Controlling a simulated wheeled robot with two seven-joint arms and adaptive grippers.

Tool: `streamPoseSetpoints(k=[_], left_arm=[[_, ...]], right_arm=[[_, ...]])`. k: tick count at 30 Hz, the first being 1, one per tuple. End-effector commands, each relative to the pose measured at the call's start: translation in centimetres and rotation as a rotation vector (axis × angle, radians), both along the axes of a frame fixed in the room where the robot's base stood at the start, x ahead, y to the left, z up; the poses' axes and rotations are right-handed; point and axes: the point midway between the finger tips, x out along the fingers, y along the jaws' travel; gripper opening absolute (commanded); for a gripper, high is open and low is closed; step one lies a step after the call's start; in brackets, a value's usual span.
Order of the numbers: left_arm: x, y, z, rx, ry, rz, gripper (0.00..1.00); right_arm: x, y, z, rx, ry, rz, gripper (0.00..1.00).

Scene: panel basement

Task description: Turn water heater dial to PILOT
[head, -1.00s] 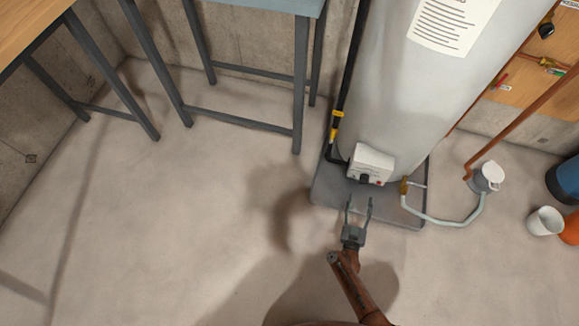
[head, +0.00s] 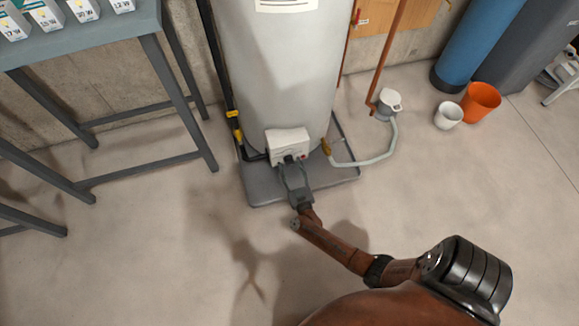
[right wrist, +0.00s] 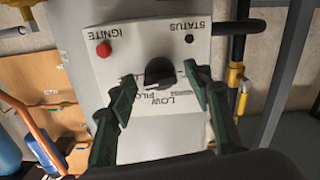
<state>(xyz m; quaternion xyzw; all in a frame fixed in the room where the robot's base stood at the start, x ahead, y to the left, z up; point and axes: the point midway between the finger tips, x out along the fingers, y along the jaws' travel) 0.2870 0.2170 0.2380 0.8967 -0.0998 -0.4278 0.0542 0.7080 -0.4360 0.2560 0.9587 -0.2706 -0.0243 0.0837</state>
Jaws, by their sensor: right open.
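The water heater (head: 275,80) is a tall pale grey tank. Its white control box (head: 287,137) sits low on its front. In the right wrist view the box's face (right wrist: 150,40) shows a black dial (right wrist: 160,72), a red IGNITE button (right wrist: 103,49) and a dark STATUS spot (right wrist: 189,39). PILOT and LOW markings show upside down below the dial. I cannot tell which mark the dial points at. My right gripper (head: 296,165) is open at the box, its green fingertips on either side of the dial. Contact is unclear. My left gripper is out of view.
The heater stands on a grey tray (head: 340,177). A pale hose runs right to a small white pump (head: 387,103). A white cup (head: 448,115) and an orange bucket (head: 481,100) stand further right. A grey table (head: 80,45) stands left. The front floor is open.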

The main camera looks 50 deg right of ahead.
Motion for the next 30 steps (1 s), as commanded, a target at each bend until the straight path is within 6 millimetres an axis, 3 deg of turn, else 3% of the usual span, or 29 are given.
streamPoseSetpoints(k=[4, 22, 30], left_arm=[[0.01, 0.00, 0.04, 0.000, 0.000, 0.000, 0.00], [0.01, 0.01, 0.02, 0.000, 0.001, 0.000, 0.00], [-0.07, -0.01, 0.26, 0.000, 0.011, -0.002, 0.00]], right_arm=[[0.02, 0.00, 0.08, -0.001, -0.001, 0.000, 0.46], [-0.02, 0.02, 0.04, -0.001, -0.001, 0.000, 0.05], [0.04, 0.08, 0.19, -0.025, 0.014, 0.000, 0.04]])
